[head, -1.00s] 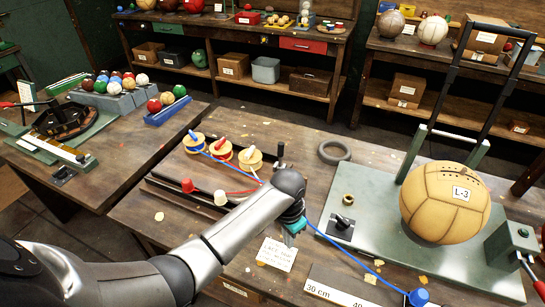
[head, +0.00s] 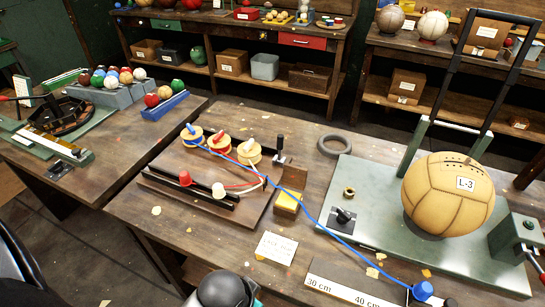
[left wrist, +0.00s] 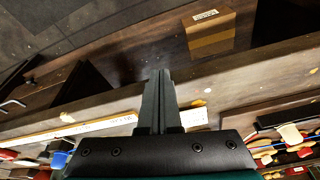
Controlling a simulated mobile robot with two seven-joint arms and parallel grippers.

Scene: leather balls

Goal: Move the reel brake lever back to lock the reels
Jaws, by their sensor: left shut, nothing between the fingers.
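Three wooden reels, blue (head: 192,136), red (head: 219,143) and white (head: 249,153), stand in a row on a dark board (head: 160,190). A lever with an upright black handle (head: 280,144) stands at the right end of the reel row; it looks like the reel brake lever. A blue cord runs from the blue reel to a blue cone (head: 423,291) at the front right. My left arm shows at the bottom edge of the head view, its fingers out of frame. In the left wrist view my left gripper (left wrist: 160,75) is shut and empty. My right gripper is not in view.
A small open wooden box with yellow inside (head: 288,201) sits right of the board. A paper note (head: 276,248) and a ruler (head: 345,292) lie in front.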

